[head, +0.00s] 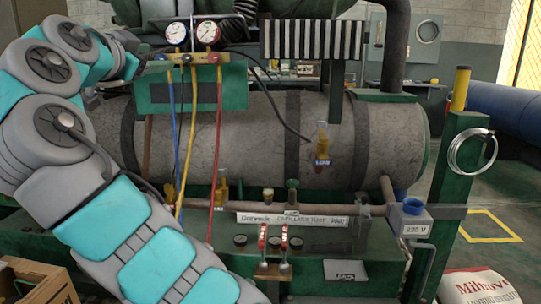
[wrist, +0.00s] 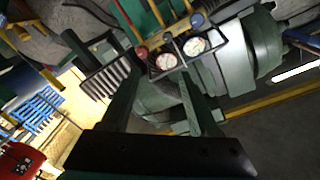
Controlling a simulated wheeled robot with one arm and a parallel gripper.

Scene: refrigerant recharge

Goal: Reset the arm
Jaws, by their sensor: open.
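My arm runs up the left side of the head view, and its far end is beside the two pressure gauges (head: 192,34), left of them. I cannot make out the fingers there. In the wrist view my gripper (wrist: 157,78) is open, with its two dark fingers apart and nothing seen held between them. The gauges (wrist: 180,54) appear beyond the fingertips. The gauge manifold (head: 188,59) has blue, yellow and red hoses hanging down in front of the grey tank (head: 255,130).
A green post (head: 455,160) with a wire coil (head: 470,152) stands at the right. A grey 230 V box (head: 408,218) is beside it. A striped black-and-white panel (head: 312,40) is right of the gauges. A white and red sack (head: 478,287) and a cardboard box (head: 38,280) are at the front corners.

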